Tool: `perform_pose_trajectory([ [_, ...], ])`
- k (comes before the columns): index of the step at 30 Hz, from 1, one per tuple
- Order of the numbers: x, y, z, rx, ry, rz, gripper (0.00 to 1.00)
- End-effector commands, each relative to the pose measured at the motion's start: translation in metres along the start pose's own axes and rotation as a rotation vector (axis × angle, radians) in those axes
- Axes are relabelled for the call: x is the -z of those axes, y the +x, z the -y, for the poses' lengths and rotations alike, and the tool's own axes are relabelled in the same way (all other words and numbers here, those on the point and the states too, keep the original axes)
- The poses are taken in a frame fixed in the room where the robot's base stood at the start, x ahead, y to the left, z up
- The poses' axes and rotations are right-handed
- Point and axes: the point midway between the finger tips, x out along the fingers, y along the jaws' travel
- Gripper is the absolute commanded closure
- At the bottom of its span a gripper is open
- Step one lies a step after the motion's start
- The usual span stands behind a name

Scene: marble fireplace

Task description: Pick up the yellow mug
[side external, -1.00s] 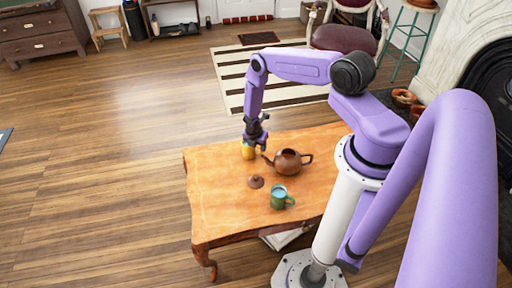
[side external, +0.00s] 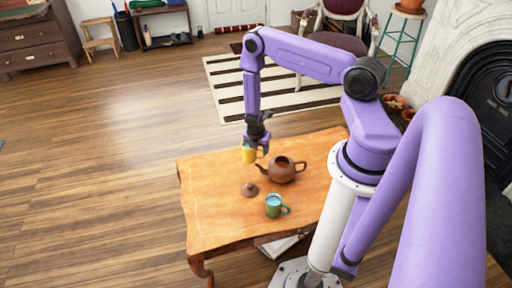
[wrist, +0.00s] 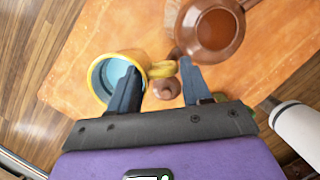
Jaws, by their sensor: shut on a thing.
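The yellow mug (side external: 248,154) is at my gripper (side external: 257,142), near the back edge of the table in the side view. In the wrist view the mug (wrist: 98,72) shows a pale blue inside, with its handle (wrist: 163,69) pointing right. One finger of my gripper (wrist: 158,82) reaches into the mug's opening and the other is on the far side of the handle. My gripper is shut on the mug, across its wall and handle side. The mug looks upright and a little above the tabletop.
A brown teapot (side external: 283,169) stands close to the right of the mug. Its lid (side external: 250,190) lies in front on the wooden table (side external: 215,215). A green mug (side external: 273,205) stands nearer the front. The table's left part is clear.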

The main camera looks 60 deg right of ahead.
Motion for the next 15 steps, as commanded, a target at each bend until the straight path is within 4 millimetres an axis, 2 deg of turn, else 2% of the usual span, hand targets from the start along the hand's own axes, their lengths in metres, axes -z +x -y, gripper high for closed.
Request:
perform_pose_trajectory([
  [15, 0.019, -0.027, 0.037, 0.000, -0.003, 0.002, 1.00],
])
